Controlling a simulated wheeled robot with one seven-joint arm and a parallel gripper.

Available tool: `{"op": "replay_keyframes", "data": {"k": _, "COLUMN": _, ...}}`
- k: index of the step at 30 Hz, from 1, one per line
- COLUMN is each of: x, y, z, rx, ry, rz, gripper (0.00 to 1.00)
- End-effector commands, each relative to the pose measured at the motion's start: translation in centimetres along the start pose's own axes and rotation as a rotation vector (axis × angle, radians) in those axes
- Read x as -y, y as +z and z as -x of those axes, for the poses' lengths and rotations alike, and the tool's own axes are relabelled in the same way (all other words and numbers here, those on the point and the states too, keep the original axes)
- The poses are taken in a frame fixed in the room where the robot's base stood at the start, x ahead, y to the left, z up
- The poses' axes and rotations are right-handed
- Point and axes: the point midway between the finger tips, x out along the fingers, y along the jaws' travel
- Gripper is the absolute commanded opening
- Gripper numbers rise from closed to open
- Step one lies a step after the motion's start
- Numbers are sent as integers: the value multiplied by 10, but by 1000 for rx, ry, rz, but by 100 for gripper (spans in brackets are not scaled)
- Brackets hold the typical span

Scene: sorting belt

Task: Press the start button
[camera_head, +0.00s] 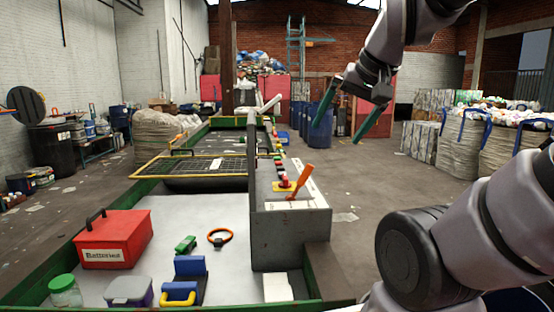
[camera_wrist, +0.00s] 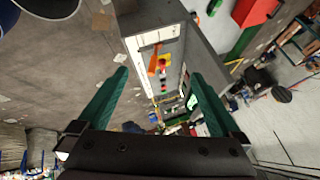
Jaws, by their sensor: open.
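A grey control box (camera_head: 290,225) with a pale top panel stands at the right edge of the sorting belt. On its panel is a red button (camera_head: 285,183) on a yellow plate, beside an orange lever (camera_head: 300,181). Several small red and dark buttons (camera_head: 279,163) run in a row behind it; which one is the start button I cannot tell. My gripper (camera_head: 337,133) is open and empty, in the air right of the panel and above it. In the wrist view the panel (camera_wrist: 146,39) and the orange lever (camera_wrist: 154,58) show between the spread green fingers (camera_wrist: 160,73).
A red battery box (camera_head: 115,240), a green-lidded jar (camera_head: 65,290), an orange ring (camera_head: 221,238) and a blue-and-yellow item (camera_head: 188,278) lie on the near belt section. A yellow-framed grate (camera_head: 205,167) lies beyond. Blue barrels (camera_head: 320,125) and large sacks (camera_head: 460,140) stand behind.

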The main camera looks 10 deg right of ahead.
Motion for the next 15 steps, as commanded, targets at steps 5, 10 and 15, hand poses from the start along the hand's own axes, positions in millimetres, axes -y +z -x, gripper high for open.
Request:
{"op": "replay_keyframes", "data": {"k": 5, "x": 0, "y": 0, "z": 0, "rx": 0, "ry": 0, "rz": 0, "gripper": 46}}
{"op": "replay_keyframes", "data": {"k": 10, "x": 0, "y": 0, "z": 0, "rx": 0, "ry": 0, "rz": 0, "gripper": 0}}
{"op": "replay_keyframes", "data": {"k": 15, "x": 0, "y": 0, "z": 0, "rx": 0, "ry": 0, "rz": 0, "gripper": 0}}
